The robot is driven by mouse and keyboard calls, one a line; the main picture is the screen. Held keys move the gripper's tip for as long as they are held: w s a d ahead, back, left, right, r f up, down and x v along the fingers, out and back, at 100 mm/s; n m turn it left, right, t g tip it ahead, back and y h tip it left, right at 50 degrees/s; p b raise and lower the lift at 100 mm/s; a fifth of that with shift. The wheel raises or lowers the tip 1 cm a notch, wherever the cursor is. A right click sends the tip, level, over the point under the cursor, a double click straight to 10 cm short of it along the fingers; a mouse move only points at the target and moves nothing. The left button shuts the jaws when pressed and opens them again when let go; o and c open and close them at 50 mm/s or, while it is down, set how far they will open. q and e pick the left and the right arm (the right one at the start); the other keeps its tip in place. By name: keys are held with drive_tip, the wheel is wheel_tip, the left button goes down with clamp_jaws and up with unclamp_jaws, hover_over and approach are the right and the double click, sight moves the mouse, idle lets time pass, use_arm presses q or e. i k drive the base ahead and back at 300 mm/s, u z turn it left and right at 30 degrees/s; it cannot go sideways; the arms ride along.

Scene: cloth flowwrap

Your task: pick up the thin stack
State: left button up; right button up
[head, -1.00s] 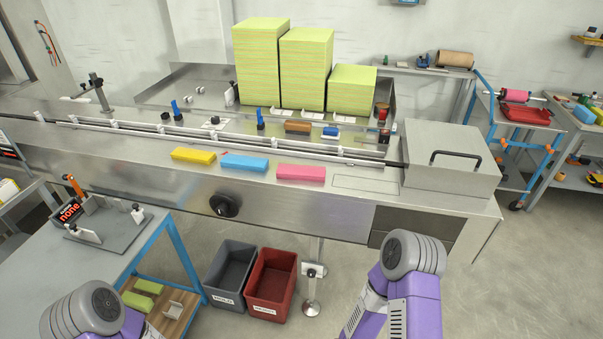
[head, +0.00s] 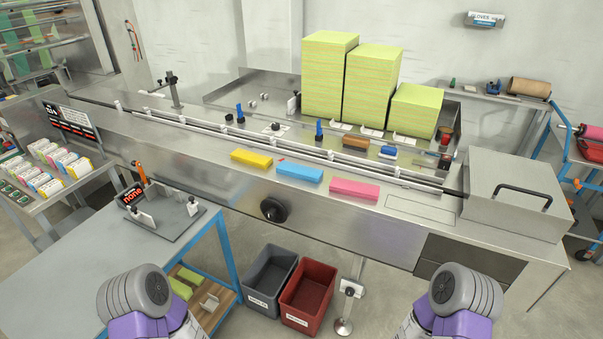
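Three small flat stacks lie in a row on the steel machine's front ledge: a yellow stack (head: 251,158), a blue stack (head: 300,172) and a pink stack (head: 354,190). I cannot tell from this view which is thinnest. Three yellow-green stacks stand behind the rail: a tall one (head: 329,78), a slightly lower one (head: 372,86) and a short one (head: 417,110). Parts of both my arms show at the bottom edge, but neither gripper is in view. No stack is touched by my arms.
A grey bin (head: 270,281) and a red bin (head: 309,292) stand on the floor. A metal cover box (head: 515,200) closes the machine's right end.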

sight(304, 172)
drive_tip(key=z, duration=1.9)
drive_tip(key=i, duration=1)
drive_tip(key=u, duration=2.55)
